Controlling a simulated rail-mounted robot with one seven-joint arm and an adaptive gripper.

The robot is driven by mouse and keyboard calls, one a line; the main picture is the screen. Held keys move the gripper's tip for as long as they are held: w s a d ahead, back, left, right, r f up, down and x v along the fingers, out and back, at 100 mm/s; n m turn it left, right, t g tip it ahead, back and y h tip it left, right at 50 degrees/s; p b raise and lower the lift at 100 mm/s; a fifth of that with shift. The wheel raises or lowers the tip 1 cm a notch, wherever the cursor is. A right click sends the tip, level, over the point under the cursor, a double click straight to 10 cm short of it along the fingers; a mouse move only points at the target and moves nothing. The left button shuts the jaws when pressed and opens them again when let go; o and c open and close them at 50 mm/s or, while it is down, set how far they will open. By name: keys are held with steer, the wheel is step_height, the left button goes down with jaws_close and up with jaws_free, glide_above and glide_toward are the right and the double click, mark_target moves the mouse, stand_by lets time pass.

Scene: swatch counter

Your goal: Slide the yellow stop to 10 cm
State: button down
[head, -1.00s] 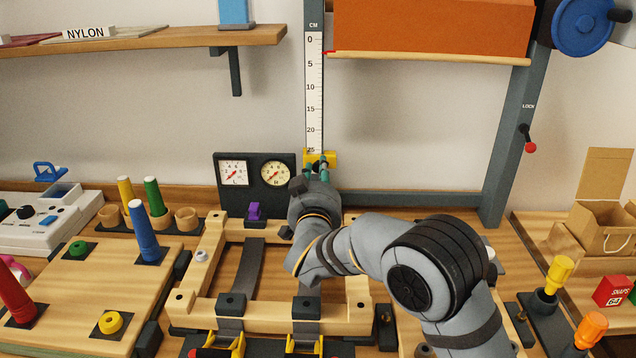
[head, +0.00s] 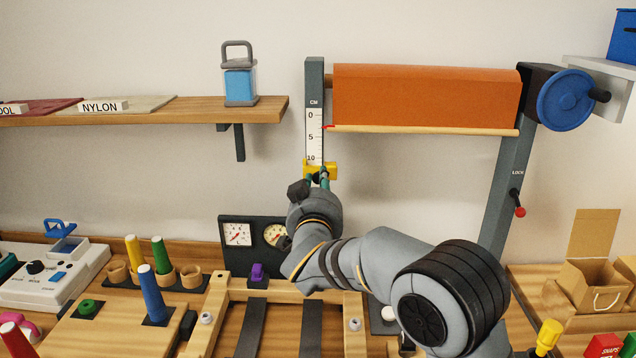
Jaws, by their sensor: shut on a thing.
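The yellow stop (head: 333,170) sits on the upright white CM scale (head: 314,132) at the centre of the head view. The stop's top edge is just below the 10 mark.
An orange roll (head: 425,97) with a wooden bottom bar hangs right of the scale. A blue crank wheel (head: 566,100) and a red-knobbed lock lever (head: 519,211) are at the right. A dial panel (head: 250,232) stands below left. The wall beside the scale is clear.

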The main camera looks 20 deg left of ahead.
steer(key=shift+r, duration=0.35)
steer(key=c, duration=1.8)
jaws_free()
steer(key=shift+o, duration=1.2)
steer(key=shift+f, duration=0.1)
steer(key=shift+f, duration=0.1)
steer(key=v, duration=1.2)
